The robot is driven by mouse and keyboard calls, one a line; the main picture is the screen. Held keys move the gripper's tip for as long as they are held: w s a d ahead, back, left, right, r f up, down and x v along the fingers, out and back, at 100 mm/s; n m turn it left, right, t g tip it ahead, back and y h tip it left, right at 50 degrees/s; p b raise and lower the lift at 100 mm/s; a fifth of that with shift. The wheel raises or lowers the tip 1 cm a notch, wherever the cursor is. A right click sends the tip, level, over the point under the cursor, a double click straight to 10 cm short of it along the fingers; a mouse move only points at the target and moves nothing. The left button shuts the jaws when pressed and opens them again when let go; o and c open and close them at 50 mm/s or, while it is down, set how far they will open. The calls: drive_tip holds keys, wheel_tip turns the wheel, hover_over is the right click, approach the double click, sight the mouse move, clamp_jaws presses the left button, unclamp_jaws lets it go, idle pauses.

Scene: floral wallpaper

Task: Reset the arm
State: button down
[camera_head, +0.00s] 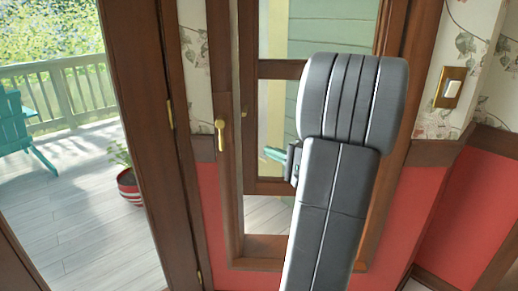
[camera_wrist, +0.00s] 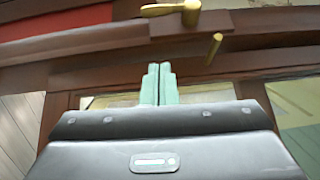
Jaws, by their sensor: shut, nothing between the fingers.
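My gripper (camera_head: 275,154) shows in the head view as a small teal tip beside my raised dark grey arm. In the wrist view, its two teal fingers (camera_wrist: 158,84) stand upright side by side, shut with nothing between them. A brass handle (camera_head: 221,126) is on the brown wooden frame to the left of the gripper in the head view, apart from it. The handle also shows at the top of the wrist view (camera_wrist: 172,9), beyond the fingertips. My arm hides part of the glazed wooden frame behind it.
A brown-framed glass pane (camera_head: 288,100) stands behind my arm. At left, an opening shows a deck (camera_head: 95,225), a teal chair (camera_head: 22,130), a potted plant (camera_head: 130,186) and a railing (camera_head: 62,95). A light switch (camera_head: 450,88) is on the right wall.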

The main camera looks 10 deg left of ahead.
drive_tip(key=shift+s+d, duration=0.25)
drive_tip(key=shift+d, duration=0.35)
drive_tip(key=shift+a, duration=0.1)
drive_tip(key=s+a+x, duration=0.1)
drive_tip(key=s+x, duration=0.1)
drive_tip(key=x, duration=1)
drive_tip(key=shift+f, duration=0.25)
